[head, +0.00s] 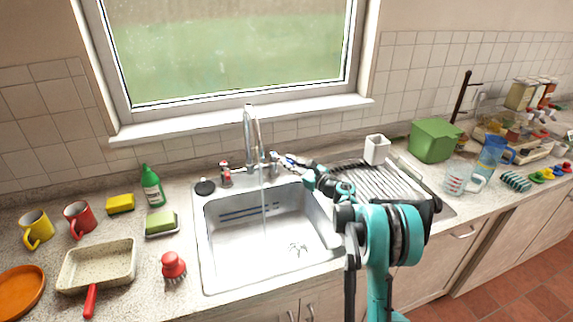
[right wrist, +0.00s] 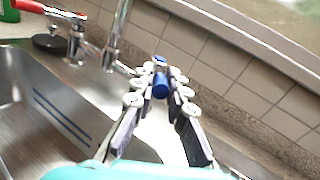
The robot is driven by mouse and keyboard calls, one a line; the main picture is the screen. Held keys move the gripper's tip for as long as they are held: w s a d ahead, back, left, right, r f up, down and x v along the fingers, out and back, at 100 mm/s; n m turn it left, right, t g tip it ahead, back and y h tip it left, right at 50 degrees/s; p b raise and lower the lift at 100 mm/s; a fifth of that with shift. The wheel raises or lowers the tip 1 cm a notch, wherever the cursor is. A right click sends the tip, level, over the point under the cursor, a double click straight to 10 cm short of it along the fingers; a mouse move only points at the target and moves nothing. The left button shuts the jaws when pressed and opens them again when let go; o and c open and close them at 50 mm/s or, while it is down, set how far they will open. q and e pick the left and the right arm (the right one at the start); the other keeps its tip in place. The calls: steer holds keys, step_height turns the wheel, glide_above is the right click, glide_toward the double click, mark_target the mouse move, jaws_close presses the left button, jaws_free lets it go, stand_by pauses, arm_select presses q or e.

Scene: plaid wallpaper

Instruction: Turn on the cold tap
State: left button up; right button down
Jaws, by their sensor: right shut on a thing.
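The chrome faucet (head: 250,142) stands behind the sink, its spout pointing down over the basin; it also shows in the right wrist view (right wrist: 115,35). A thin pale stream (head: 263,205) runs from the spout into the sink. The cold tap (right wrist: 160,84) is a blue knob on the right side of the faucet. My right gripper (head: 284,160) reaches over the sink's back right corner; in the right wrist view its fingertips (right wrist: 160,72) are shut around the blue knob. The red hot tap (head: 224,170) is left of the faucet. My left gripper is not in view.
The steel sink (head: 208,250) is empty. A black plug (head: 205,187) lies by its back left corner. Left are a green bottle (head: 152,187), a sponge on a dish (head: 161,224) and a red brush (head: 173,266). A dish rack (head: 365,180) stands right, partly behind my arm.

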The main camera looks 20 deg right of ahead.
steer(key=c, duration=1.5)
jaws_free()
steer(key=v, duration=1.2)
steer(key=shift+d, duration=0.1)
